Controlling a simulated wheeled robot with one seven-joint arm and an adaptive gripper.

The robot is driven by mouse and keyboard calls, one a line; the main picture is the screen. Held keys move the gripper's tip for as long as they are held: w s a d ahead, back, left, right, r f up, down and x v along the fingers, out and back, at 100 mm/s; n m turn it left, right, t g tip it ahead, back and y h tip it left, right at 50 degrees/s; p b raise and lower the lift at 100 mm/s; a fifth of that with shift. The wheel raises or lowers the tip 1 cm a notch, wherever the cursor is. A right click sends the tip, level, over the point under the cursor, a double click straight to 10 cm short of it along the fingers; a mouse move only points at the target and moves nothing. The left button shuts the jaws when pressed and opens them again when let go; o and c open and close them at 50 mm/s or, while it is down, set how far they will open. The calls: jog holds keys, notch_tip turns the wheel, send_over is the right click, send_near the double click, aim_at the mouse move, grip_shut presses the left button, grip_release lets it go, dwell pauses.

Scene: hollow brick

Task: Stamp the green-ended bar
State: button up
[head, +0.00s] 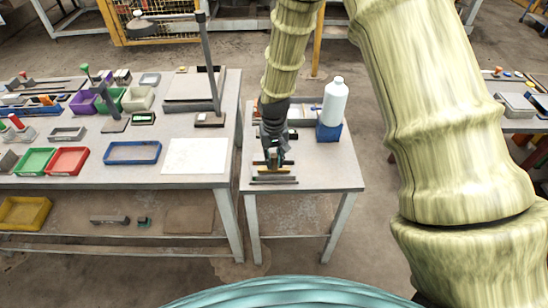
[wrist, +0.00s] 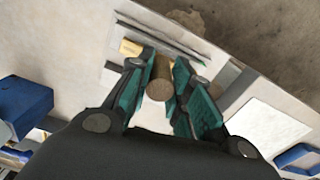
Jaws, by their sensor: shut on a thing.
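My gripper (head: 273,154) is low over the front of the small table, with its fingers pointing down. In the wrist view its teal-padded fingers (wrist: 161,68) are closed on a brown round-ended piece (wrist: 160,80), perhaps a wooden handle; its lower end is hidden. Just below, a yellowish block (wrist: 131,47) lies beside dark, thin rails (wrist: 165,38). In the head view a grey-and-dark holder (head: 274,180) shows under the gripper.
The left table holds green (head: 35,162) and red (head: 68,161) trays, a blue tray (head: 132,153), a white sheet (head: 195,156) and a tall post (head: 210,65). The small table's front right is clear.

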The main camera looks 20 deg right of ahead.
jog(key=shift+f, duration=0.45)
dwell(1.7)
jog(key=shift+r, duration=0.1)
jog(key=shift+r+p, duration=2.4)
jog(key=shift+r, duration=1.05)
jog(key=shift+d, duration=0.1)
